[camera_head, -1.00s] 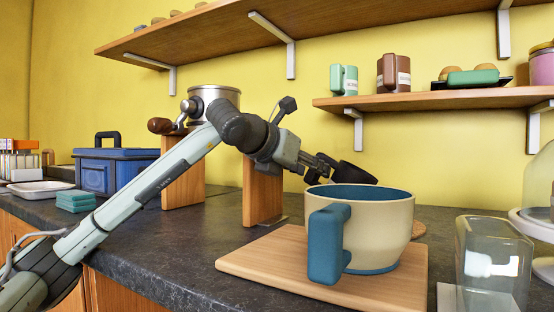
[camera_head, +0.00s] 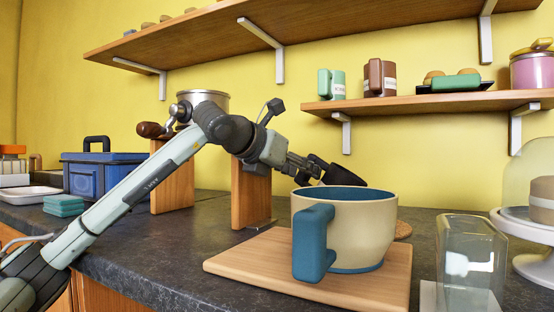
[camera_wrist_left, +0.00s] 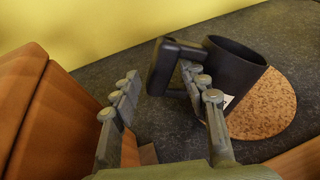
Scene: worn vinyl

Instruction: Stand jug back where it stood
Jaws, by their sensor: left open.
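A black jug (camera_wrist_left: 232,72) shows in the left wrist view, its dark mouth facing up and its handle (camera_wrist_left: 160,66) towards my gripper. It overlaps a round cork mat (camera_wrist_left: 264,104); I cannot tell whether it rests flat on it. In the head view the jug (camera_head: 343,175) is mostly hidden behind a large cream mug and looks tilted; the cork mat (camera_head: 403,230) shows beside that mug. My left gripper (camera_head: 314,170) is open at the jug's handle side. In the wrist view its fingers (camera_wrist_left: 160,103) are apart, the right one overlapping the handle. My right gripper is not in view.
The cream mug with blue handle (camera_head: 342,232) stands on a wooden board (camera_head: 240,262) in front of the gripper. A clear glass (camera_head: 470,262) and a cake stand (camera_head: 535,262) are at right. A wooden stand (camera_head: 250,193) and blue box (camera_head: 105,172) are left; shelves hang above.

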